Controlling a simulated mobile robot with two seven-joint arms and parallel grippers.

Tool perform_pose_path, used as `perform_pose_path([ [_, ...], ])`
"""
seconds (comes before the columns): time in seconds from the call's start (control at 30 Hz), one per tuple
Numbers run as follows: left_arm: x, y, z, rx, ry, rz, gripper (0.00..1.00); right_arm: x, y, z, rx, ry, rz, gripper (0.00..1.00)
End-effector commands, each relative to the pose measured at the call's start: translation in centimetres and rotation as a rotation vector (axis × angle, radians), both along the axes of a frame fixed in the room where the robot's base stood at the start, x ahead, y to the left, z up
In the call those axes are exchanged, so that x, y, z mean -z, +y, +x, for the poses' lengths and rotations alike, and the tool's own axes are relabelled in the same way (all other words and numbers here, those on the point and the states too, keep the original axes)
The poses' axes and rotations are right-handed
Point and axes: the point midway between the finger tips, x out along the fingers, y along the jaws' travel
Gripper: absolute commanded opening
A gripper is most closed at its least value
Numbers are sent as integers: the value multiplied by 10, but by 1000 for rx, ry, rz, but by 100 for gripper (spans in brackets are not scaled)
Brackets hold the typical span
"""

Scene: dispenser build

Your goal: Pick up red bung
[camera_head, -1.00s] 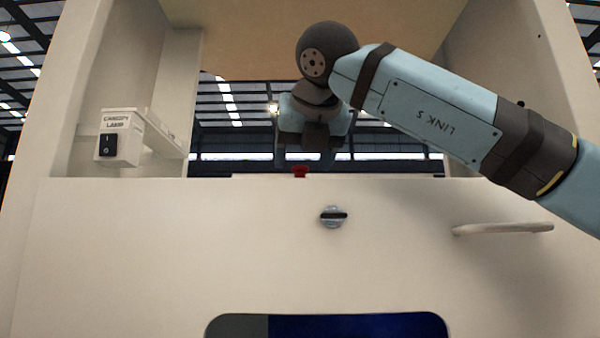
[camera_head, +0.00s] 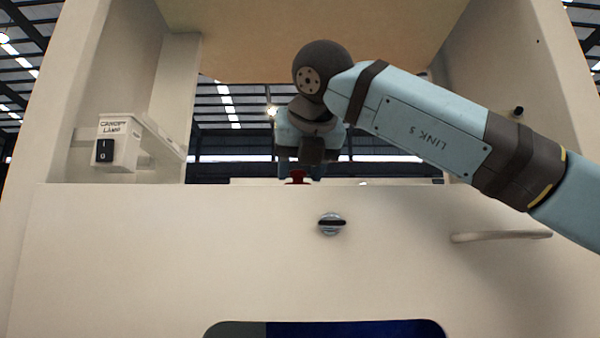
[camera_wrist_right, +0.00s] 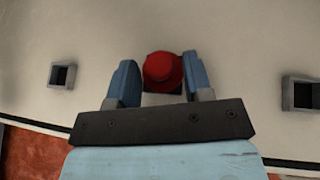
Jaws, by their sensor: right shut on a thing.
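The red bung (camera_head: 297,177) shows just above the top edge of the pale panel in the head view, its lower part hidden behind that edge. In the right wrist view the bung (camera_wrist_right: 162,70) is a round red knob seen from above, between the two blue fingers. My right gripper (camera_head: 298,173) points down over it, and its fingers are shut on the bung. The right gripper also shows in the wrist view (camera_wrist_right: 164,78). A dark square patch shows below the bung there. My left gripper is in neither view.
The pale cabinet front (camera_head: 180,260) has a round latch (camera_head: 332,224) and a bar handle (camera_head: 500,236). A canopy lamp switch box (camera_head: 118,145) is on the left wall. Two square sockets (camera_wrist_right: 62,75) and (camera_wrist_right: 300,92) flank the gripper. A canopy (camera_head: 310,40) hangs above.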

Motion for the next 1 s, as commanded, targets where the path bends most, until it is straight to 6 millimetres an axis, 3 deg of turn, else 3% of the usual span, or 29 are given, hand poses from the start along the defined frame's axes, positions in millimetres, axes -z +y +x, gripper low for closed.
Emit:
perform_pose_path([
  [0.23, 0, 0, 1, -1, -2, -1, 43, -39, 0, -1, 1, -4, 5, 18],
  [0.63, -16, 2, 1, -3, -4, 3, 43, -154, 1, -2, 1, -3, 5, 18],
  [0.8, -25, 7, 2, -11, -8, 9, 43, -183, 0, -1, 1, -2, 3, 18],
  [1.0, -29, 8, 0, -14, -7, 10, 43, -196, 0, -1, 0, -3, 3, 18],
])
